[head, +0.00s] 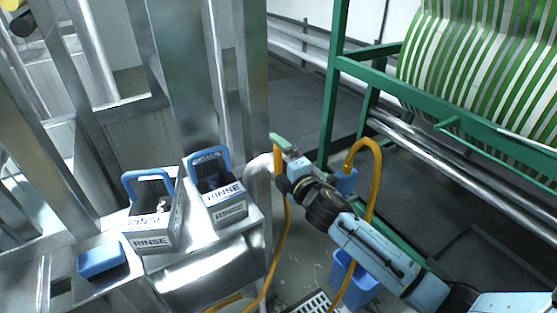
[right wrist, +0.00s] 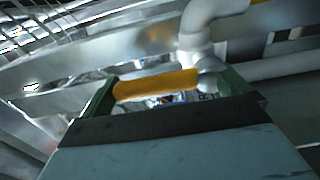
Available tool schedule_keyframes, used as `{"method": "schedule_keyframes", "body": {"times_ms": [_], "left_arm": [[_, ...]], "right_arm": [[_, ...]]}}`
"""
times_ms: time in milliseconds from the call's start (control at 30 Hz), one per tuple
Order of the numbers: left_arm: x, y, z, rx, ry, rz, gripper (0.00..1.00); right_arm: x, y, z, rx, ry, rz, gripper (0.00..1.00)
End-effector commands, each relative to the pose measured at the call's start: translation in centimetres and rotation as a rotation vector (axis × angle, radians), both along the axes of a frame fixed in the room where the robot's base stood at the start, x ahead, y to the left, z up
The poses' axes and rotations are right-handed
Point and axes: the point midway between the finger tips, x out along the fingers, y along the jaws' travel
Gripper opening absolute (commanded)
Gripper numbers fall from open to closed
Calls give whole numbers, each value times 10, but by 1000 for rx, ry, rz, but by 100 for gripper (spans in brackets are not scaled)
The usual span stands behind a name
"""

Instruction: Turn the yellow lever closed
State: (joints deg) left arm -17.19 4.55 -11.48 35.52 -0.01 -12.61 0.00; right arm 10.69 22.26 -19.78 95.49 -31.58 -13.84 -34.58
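The yellow lever (right wrist: 155,85) lies crosswise between the two green fingers of my right gripper (right wrist: 165,82) in the right wrist view. Its left end is at the left finger; its right end is by a white pipe fitting (right wrist: 203,55). The fingers are spread wide, and I cannot tell whether they touch the lever. In the head view my right gripper (head: 281,143) is beside the bent white pipe (head: 262,166), with a bit of the yellow lever (head: 277,157) showing below a green finger. My left gripper is out of view.
Two RINSE bins with blue handles, one left (head: 152,230) and one right (head: 228,205), stand on a metal ledge beside a blue block (head: 101,260). An orange hose (head: 374,180) loops around my right arm. A green frame (head: 333,100) holds striped webbing (head: 480,70).

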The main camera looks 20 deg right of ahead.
Motion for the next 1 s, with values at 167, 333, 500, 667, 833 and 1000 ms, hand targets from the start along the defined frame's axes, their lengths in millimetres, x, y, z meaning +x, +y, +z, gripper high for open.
{"method": "schedule_keyframes", "body": {"times_ms": [167,333,500,667,833,1000], "left_arm": [[0,0,0,0,0,0,35],[0,0,-1,0,0,0,35],[0,0,-3,0,0,0,35],[0,0,-7,0,0,0,35],[0,0,-12,0,0,0,35],[0,0,-15,0,0,0,35]], "right_arm": [[0,0,0,5,1,0,100],[-7,-1,-1,7,2,0,100],[-33,-5,-2,7,3,1,100],[-67,-11,-3,6,5,0,100],[-99,-15,-2,5,3,1,100],[-121,-19,-2,4,4,1,100]]}}
